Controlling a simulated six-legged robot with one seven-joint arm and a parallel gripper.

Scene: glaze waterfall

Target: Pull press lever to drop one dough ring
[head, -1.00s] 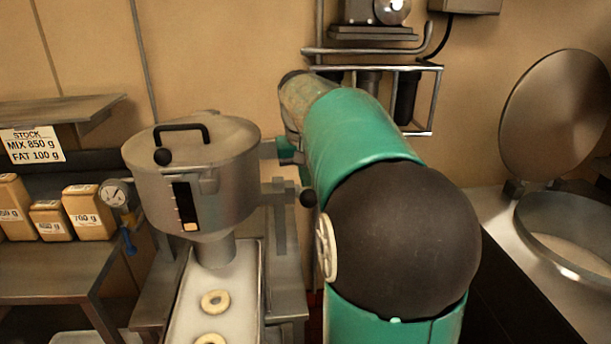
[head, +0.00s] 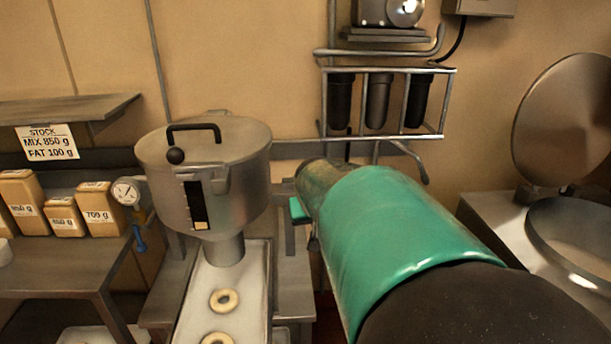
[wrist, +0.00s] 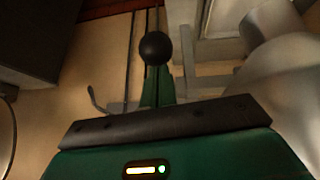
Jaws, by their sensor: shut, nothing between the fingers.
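The dough press is a steel hopper (head: 233,200) with a spout (head: 225,250) above a pale tray (head: 258,262). Dough rings (head: 224,301) lie on the tray below the spout. In the wrist view a black ball knob (wrist: 155,47), likely the press lever's, shows just at the tips of my gripper (wrist: 157,72). The fingers are green and shut with nothing between them; I cannot tell whether they touch the knob. In the head view a green finger (head: 299,210) shows right of the hopper, and my arm hides the lever area.
A pressure gauge (head: 126,191) and packed ingredient blocks (head: 66,216) on a shelf stand left of the press. A wall rack with dark cylinders (head: 378,100) is behind my arm. An open round vat (head: 580,235) stands at the right.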

